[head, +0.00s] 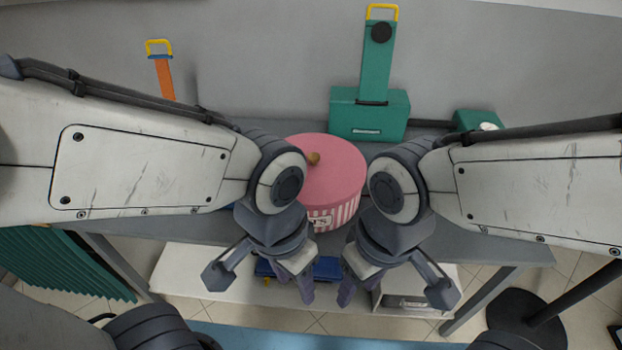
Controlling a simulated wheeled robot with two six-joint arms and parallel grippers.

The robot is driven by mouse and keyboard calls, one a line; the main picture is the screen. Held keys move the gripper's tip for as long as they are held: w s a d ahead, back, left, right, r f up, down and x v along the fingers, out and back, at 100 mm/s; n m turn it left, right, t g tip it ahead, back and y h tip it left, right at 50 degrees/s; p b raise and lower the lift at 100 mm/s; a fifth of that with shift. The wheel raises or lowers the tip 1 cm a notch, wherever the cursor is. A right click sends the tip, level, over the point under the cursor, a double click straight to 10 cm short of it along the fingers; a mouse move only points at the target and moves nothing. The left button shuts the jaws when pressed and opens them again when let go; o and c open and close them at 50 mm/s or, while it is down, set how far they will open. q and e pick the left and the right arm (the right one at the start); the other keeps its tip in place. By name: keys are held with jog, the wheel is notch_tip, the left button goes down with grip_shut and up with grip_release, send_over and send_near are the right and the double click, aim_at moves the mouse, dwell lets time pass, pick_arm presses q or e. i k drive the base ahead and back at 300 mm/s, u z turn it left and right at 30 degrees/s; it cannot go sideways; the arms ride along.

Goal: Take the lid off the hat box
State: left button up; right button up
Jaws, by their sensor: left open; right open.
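The hat box (322,219) is round, with pink and white stripes and a partly covered label on its front. It stands on the grey table between my two arms. Its pink lid (338,172) sits on top, with a small brown knob (313,158). My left gripper (258,290) is open and empty, in front of the box on the left. My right gripper (397,303) is open and empty, in front of the box on the right. Both point downward, apart from the lid. My arms hide the left and right sides of the box.
A green machine (368,115) with a yellow-handled upright stands behind the box. A smaller green box (478,121) is at the back right. An orange upright (164,78) stands back left. A white lower shelf (190,272) holds a blue item (327,268). Green pleated cloth (62,262) hangs left.

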aim_at(336, 171)
jog(key=u, duration=1.9)
jog(key=i, duration=1.05)
jog(key=z, duration=3.05)
